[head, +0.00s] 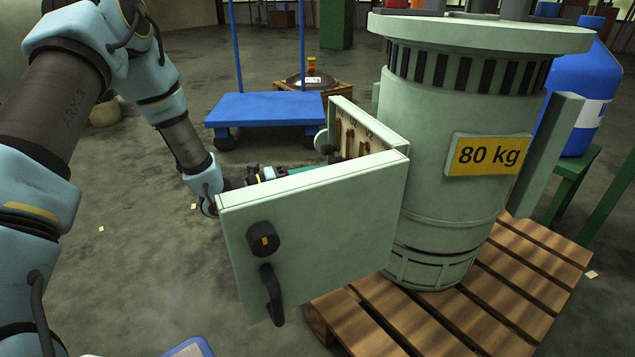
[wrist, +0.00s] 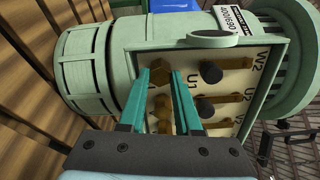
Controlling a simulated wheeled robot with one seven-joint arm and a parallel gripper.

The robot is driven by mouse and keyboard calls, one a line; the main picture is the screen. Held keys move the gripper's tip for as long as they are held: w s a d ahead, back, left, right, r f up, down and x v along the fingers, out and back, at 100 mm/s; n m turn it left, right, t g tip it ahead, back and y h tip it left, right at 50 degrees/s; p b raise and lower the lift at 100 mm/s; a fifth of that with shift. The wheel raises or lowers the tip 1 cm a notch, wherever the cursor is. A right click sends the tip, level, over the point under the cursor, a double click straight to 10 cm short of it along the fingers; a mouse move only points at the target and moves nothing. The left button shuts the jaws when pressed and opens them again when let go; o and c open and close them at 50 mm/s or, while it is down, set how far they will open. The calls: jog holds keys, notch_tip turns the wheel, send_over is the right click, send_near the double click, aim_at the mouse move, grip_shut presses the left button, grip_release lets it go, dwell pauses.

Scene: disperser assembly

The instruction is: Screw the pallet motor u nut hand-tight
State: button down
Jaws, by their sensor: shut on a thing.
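The pale green motor (head: 445,190) stands upright on a wooden pallet (head: 530,275), with a yellow 80 kg plate. Its terminal box (wrist: 285,62) is open, showing brass parts and labels such as U1, U2 and W2. In the wrist view my gripper (wrist: 160,73) has its teal fingers closed on the sides of a brass hex nut (wrist: 159,80) near the U1 label. Whether the nut is seated on its stud cannot be told. In the head view the open box door (head: 315,225) hides much of my gripper (head: 302,170).
The open door, with a black knob (head: 263,240) and handle (head: 272,295), stands out in front of the terminals. A blue cart (head: 265,108) is behind. A blue drum (head: 590,95) stands on a green stand at right. Open floor lies left.

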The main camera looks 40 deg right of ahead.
jog(key=shift+m+b, duration=0.3)
jog(key=shift+m, duration=0.3)
jog(key=c, duration=0.6)
grip_release()
jog(key=shift+a, duration=0.1)
jog(key=p+v, duration=0.3)
jog(key=v, duration=0.7)
jog(key=shift+a, duration=0.35)
jog(key=shift+w, duration=0.25)
